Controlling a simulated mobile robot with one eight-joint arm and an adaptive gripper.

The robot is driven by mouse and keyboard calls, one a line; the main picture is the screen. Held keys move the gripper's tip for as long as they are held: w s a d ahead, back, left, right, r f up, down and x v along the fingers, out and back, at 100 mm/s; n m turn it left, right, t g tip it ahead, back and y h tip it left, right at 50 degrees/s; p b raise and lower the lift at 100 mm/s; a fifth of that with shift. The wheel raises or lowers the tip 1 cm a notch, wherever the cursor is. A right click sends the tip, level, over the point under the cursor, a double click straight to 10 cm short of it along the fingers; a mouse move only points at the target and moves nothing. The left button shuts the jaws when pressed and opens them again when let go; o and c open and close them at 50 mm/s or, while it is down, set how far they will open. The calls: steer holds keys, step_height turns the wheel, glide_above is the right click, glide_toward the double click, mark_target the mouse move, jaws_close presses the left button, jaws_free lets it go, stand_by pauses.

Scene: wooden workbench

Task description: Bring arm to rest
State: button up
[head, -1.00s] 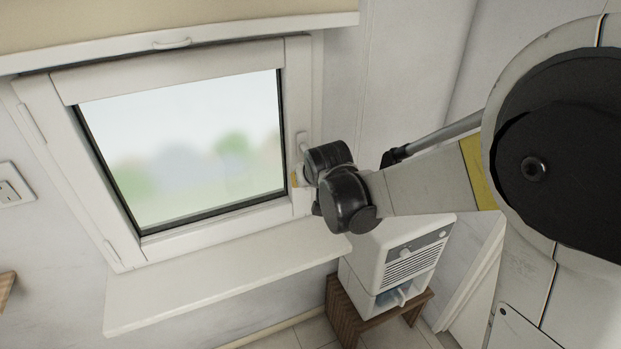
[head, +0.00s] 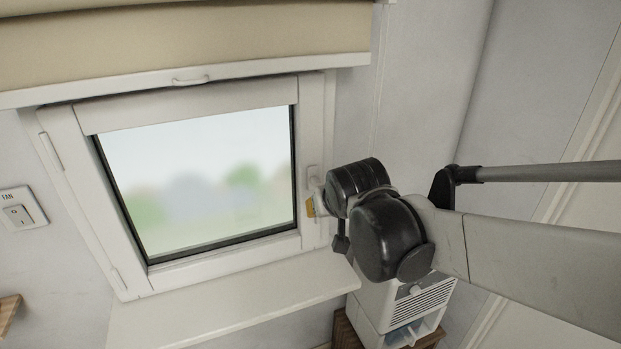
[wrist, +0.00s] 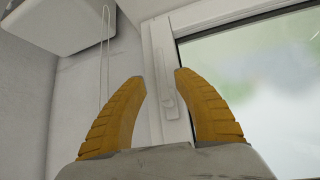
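My gripper (wrist: 160,78) has two curved, ribbed yellow fingers, spread apart with nothing held between them. The white window handle (wrist: 166,88) shows in the gap beyond the fingertips in the wrist view; whether they touch is unclear. In the head view my arm reaches in from the right, and only a small yellow part of my gripper (head: 311,207) shows, at the right side of the window frame just below the handle (head: 313,180). My black wrist joints hide most of the gripper there. The window (head: 205,92) looks shut.
A beige blind (head: 190,45) hangs above the window. A white sill (head: 230,308) juts out below. A white appliance (head: 428,298) on a wooden stand is partly behind my arm. A fan switch (head: 18,214) is on the left wall.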

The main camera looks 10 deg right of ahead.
steer(key=s+d+f+g+b, duration=0.1)
steer(key=s+d+f+b, duration=0.1)
steer(key=s, duration=0.8)
steer(key=s+d+f+m+g+b, duration=0.1)
steer(key=s+d+f, duration=0.4)
steer(key=s, duration=0.6)
steer(key=shift+d+h+b, duration=0.3)
steer(key=shift+d+b, duration=0.3)
steer(key=shift+d, duration=0.65)
